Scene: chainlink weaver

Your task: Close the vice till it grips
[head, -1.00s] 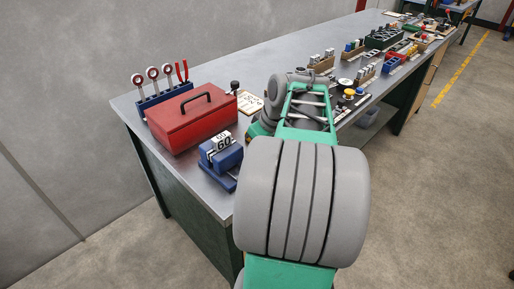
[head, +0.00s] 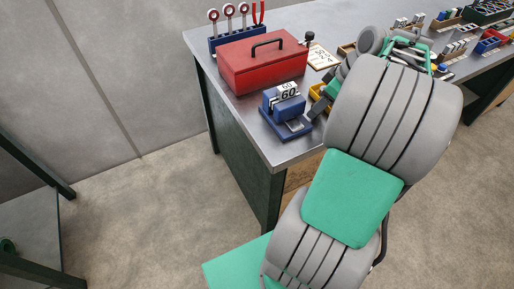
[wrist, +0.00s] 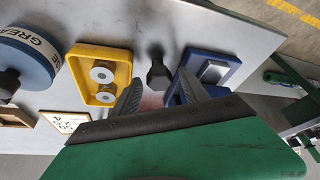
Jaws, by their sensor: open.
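The blue vice (head: 283,113) stands near the bench's front left corner in the head view, with a white block marked 60 (head: 288,91) at its top. It shows in part in the wrist view (wrist: 226,61), right of my gripper (wrist: 160,88). My gripper is open, with its two grey fingers apart. A dark knob (wrist: 158,72) shows between and beyond the fingertips, beside the vice; it looks like the vice's handle. No contact with it can be made out. In the head view my own arm hides most of the gripper.
A red toolbox (head: 262,66) stands behind the vice. In the wrist view, a yellow tray (wrist: 122,57) with two metal rings is left of the knob, and a blue grease tin (wrist: 25,50) is farther left. Bins (head: 452,22) line the bench to the right.

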